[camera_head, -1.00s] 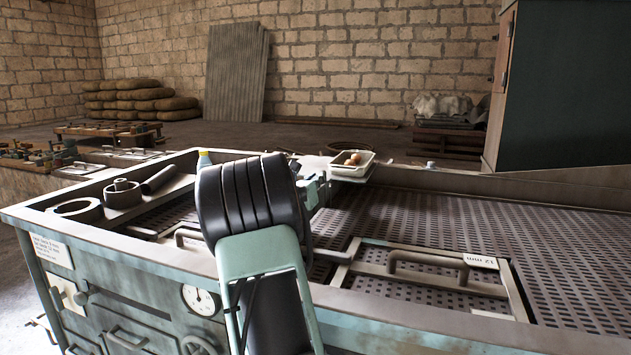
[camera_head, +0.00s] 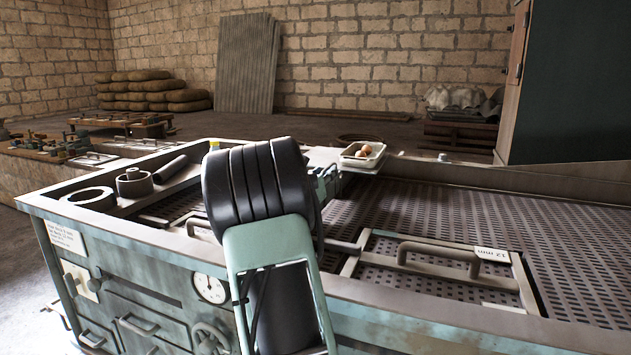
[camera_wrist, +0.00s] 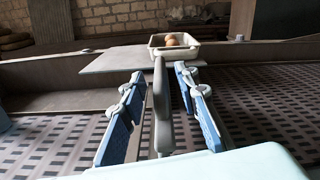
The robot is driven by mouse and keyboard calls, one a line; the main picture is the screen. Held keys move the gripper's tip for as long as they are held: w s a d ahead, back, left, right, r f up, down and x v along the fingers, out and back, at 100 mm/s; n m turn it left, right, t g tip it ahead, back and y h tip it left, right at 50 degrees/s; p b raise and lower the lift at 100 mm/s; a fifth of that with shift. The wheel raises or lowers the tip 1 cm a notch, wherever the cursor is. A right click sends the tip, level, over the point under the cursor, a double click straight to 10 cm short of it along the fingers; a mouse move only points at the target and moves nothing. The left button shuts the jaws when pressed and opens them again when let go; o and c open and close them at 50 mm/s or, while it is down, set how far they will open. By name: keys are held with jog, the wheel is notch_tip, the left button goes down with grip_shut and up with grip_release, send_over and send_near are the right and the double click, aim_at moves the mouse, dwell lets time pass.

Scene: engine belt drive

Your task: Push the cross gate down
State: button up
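A dark grey rounded bar (camera_wrist: 161,108), seemingly a handle, stands between the fingers of my gripper (camera_wrist: 160,112) in the wrist view. The blue-padded fingers are apart, one on each side of the bar, with gaps visible on both sides. A flat grey plate (camera_wrist: 128,59) lies beyond the fingertips, across the machine bed. I cannot tell for certain which of these parts is the cross gate. In the head view, my gripper (camera_head: 327,184) is mostly hidden behind my black wrist, over the perforated bed (camera_head: 440,205).
A white tray with brown eggs (camera_head: 362,155) sits on the far rim. A framed screen with a handle (camera_head: 438,255), labelled 12 mm, lies to the right on the bed. Rings and a tube (camera_head: 170,169) lie at the left. A tall dark cabinet (camera_head: 575,85) stands at the back right.

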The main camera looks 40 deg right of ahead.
jog(key=v, duration=1)
